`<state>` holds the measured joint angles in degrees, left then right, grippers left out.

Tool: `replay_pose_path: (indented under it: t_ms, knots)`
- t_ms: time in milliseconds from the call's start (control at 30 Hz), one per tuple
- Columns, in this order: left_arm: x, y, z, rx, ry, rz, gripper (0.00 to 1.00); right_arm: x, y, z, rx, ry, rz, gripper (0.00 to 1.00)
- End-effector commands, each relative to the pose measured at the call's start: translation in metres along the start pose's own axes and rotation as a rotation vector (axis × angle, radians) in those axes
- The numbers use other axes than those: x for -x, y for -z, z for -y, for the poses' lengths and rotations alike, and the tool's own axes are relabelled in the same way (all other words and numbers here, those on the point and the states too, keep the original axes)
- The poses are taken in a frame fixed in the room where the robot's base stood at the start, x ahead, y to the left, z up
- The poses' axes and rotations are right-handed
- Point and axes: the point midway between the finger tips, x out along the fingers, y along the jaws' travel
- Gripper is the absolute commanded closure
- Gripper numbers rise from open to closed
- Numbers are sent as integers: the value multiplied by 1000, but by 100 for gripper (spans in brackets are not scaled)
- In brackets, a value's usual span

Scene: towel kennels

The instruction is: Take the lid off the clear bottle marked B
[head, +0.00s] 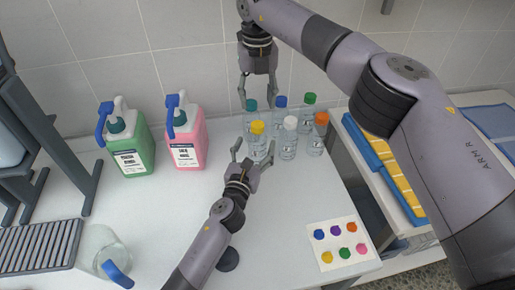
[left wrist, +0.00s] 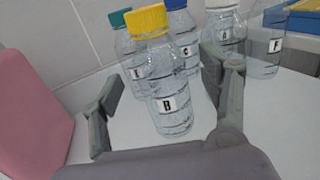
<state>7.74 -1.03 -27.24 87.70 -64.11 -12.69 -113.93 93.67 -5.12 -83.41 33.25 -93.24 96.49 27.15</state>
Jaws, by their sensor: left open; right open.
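The clear bottle marked B (left wrist: 155,80) stands upright with its yellow lid (left wrist: 148,18) on; in the head view the bottle (head: 257,148) is at the front left of the group, lid (head: 257,127) on top. My left gripper (head: 253,153) is open and empty, low in front of bottle B. In the left wrist view the bottle appears between its two fingers (left wrist: 165,90), with no clear contact. My right gripper (head: 257,97) is open and empty, pointing down behind the group, near the teal-lidded bottle (head: 250,107).
Clear bottles with blue (head: 280,102), green (head: 309,99), white (head: 289,124) and orange (head: 321,118) lids stand close around. Green (head: 135,155) and pink (head: 186,148) jugs stand left.

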Motion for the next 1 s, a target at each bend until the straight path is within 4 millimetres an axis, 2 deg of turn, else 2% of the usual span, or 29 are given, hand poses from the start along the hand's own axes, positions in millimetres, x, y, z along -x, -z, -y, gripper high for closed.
replay_pose_path:
  t_ms: [100, 200, 567, 1000]
  knots:
    - [-17, -1, 0, 0, -2, 2, 30, 0, 0, 0, 0, 0, 0, 54]
    - [-25, 0, 0, 1, 0, 1, 30, 0, 0, 0, 0, 0, 0, 54]
    - [-30, 0, 0, -1, 0, 0, 30, 0, 0, 0, 0, 0, 0, 54]
    - [-29, 0, 0, 0, 0, 0, 58, 0, 0, 0, 0, 0, 0, 54]
